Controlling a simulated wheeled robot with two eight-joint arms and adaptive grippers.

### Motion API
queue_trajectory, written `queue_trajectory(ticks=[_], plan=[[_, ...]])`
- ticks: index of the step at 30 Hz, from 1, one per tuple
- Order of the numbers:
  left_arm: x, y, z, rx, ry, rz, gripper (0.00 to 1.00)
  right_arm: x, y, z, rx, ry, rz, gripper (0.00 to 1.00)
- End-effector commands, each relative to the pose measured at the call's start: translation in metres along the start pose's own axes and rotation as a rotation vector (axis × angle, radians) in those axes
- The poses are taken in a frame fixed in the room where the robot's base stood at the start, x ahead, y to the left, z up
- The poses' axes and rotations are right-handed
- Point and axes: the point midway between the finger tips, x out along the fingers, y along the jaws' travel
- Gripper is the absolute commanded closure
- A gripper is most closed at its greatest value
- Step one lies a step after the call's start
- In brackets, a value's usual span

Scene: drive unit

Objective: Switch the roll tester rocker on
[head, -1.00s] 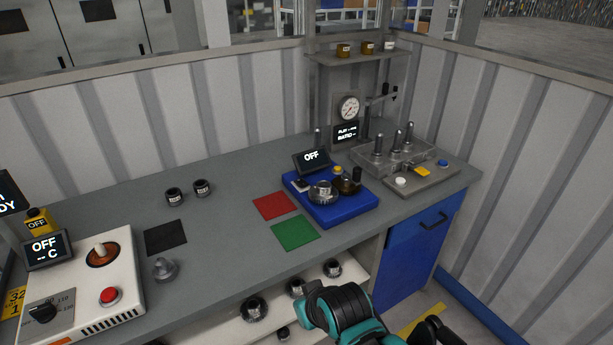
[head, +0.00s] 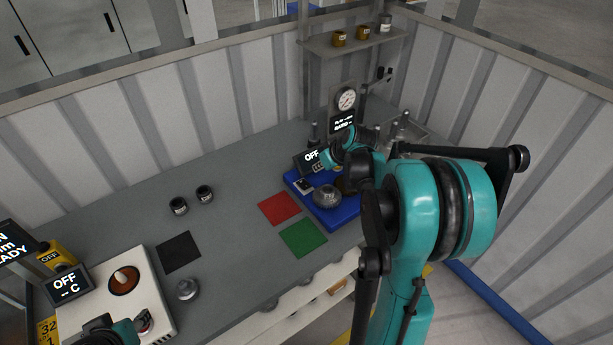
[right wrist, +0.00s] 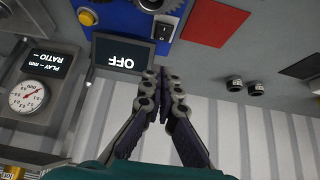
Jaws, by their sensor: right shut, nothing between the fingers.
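The roll tester is a blue base (head: 336,217) at the back right of the bench, with a small display (head: 309,158) reading OFF. In the right wrist view its display (right wrist: 122,55) appears upside down. The rocker (right wrist: 164,31) is a small black switch on a white plate on the blue base. My right gripper (right wrist: 163,74) is shut and empty, with its fingertips just short of the rocker and apart from it in the picture. In the head view the right arm hides part of the tester. Only a piece of my left arm shows at the lower left.
A metal bearing (head: 327,196) sits on the blue base. Red (head: 279,207) and green (head: 303,238) mats lie beside it. A gauge (head: 345,98) stands behind. A white heater unit (head: 85,285) and two dark jars (head: 179,205) are to the left.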

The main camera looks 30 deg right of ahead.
Motion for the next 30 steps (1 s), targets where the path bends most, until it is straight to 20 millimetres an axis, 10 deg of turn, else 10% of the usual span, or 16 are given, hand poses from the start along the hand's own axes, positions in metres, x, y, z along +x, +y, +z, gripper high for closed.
queue_trajectory(ticks=[11,30], plan=[[0.004,0.0,0.003,0.0,0.0,0.0,0.6,0.014,-0.001,0.0,-0.002,0.0,-0.001,1.0],[0.025,0.0,0.018,0.0,0.0,0.0,0.6,0.122,-0.001,0.021,0.001,0.0,0.0,1.0]])
